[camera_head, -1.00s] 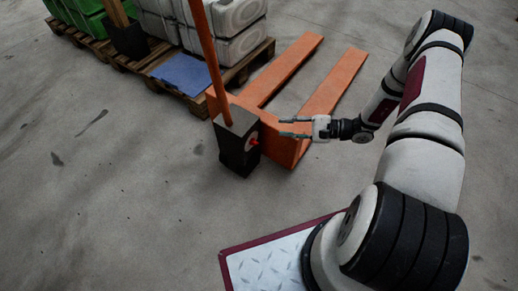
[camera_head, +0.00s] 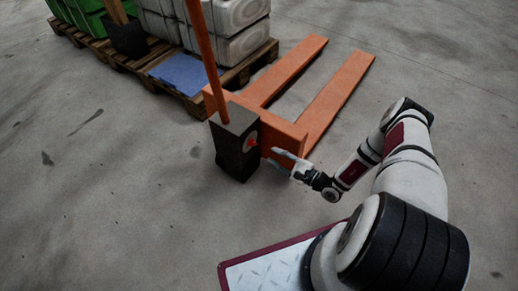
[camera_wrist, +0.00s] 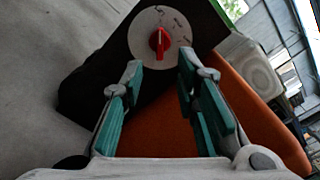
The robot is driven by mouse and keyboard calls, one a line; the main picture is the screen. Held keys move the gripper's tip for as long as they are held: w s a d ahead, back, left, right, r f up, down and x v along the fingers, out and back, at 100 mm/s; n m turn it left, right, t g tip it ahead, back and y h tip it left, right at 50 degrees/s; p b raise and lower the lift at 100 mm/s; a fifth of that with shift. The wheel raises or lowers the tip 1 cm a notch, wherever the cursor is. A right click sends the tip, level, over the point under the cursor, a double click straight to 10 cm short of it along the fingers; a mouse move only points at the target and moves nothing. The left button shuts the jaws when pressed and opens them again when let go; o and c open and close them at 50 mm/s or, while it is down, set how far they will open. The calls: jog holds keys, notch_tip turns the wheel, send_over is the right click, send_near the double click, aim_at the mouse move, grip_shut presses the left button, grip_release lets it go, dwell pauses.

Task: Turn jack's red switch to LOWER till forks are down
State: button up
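The orange pallet jack (camera_head: 285,125) stands on the floor with its forks pointing away to the upper right. Its dark control box (camera_head: 232,140) is at the near end, below the orange handle (camera_head: 200,45). The red switch (camera_wrist: 160,40) sits on a round pale dial on the box; in the head view the switch (camera_head: 252,143) is small. The dial's markings are too small to read. My gripper (camera_head: 280,158) is open and empty, just in front of the box. In the wrist view its teal-padded fingers (camera_wrist: 160,75) straddle a line to the switch, apart from it.
A wooden pallet (camera_head: 233,75) with white jugs (camera_head: 240,25), green crates (camera_head: 85,18) and a blue sheet (camera_head: 184,74) stands behind the jack. Concrete floor around the jack's near side and left is clear.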

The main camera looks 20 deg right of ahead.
aim_at(256, 145)
jog(key=b+x, duration=0.2)
jog(key=x, duration=0.6)
grip_shut()
